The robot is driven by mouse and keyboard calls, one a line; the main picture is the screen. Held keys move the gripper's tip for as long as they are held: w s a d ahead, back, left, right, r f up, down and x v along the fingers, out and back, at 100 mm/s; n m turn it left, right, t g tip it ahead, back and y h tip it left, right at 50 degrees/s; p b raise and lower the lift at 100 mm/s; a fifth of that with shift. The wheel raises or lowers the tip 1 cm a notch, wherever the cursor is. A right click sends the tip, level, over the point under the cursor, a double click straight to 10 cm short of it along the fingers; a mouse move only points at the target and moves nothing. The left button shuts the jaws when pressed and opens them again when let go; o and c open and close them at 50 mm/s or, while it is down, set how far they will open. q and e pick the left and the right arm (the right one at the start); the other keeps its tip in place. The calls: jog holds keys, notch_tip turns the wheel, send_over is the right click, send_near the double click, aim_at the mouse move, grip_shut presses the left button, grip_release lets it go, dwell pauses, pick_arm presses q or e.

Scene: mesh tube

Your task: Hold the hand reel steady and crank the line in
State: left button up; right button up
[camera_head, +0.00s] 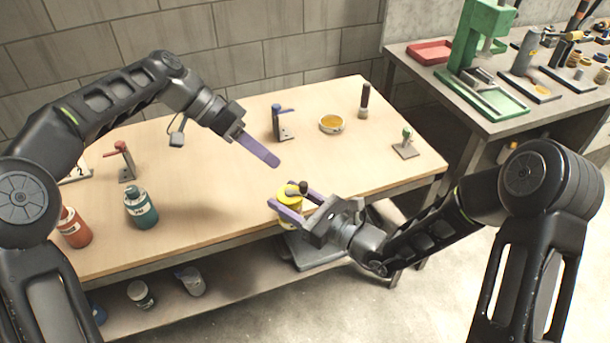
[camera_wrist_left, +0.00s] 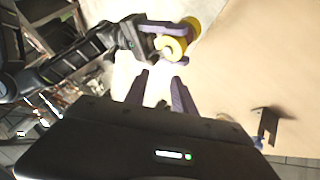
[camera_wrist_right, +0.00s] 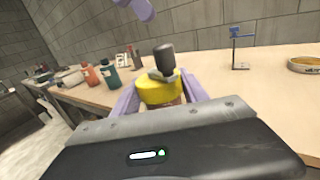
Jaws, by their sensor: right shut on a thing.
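The hand reel is a yellow spool (camera_head: 288,191) with a dark crank knob (camera_head: 303,187) on top, at the table's front edge in the head view. My right gripper (camera_head: 292,200) is shut on the reel, one purple finger on each side. In the right wrist view the yellow spool (camera_wrist_right: 158,93) sits between the fingers with the dark knob (camera_wrist_right: 165,57) above it. My left gripper (camera_head: 271,159) is apart from the reel, up and left of it, over the table. In the left wrist view its fingers (camera_wrist_left: 162,80) are spread and empty, with the reel (camera_wrist_left: 172,46) beyond them. No line can be made out.
The wooden table (camera_head: 215,170) holds a blue-handled stand (camera_head: 281,123), a tape roll (camera_head: 331,124), a red-handled stand (camera_head: 124,162), a teal bottle (camera_head: 140,207) and a red bottle (camera_head: 73,227). A side bench (camera_head: 440,88) with a green press stands at right. The table's middle is clear.

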pick_arm(q)
jog(key=shift+o, duration=0.6)
notch_tip(320, 180, down, 6)
jog(key=d+m+g+h, duration=0.1)
jog(key=d+m+h, duration=0.2)
jog(key=h, duration=0.1)
jog(key=shift+w+m, duration=0.2)
jog(key=shift+m, duration=0.2)
jog(key=a+m+h, duration=0.1)
jog(key=s+a+m+h, duration=0.1)
jog(key=a+m+h, duration=0.1)
jog(key=a+m+g+h, duration=0.1)
jog(key=shift+s+a+f+m+h, duration=0.2)
jog(key=shift+f+m+h, duration=0.1)
jog(key=shift+m+h, duration=0.1)
jog(key=shift+d, duration=0.2)
jog(key=x, duration=1.2)
jog(key=shift+a, duration=0.1)
jog(key=shift+c, duration=0.2)
grip_shut()
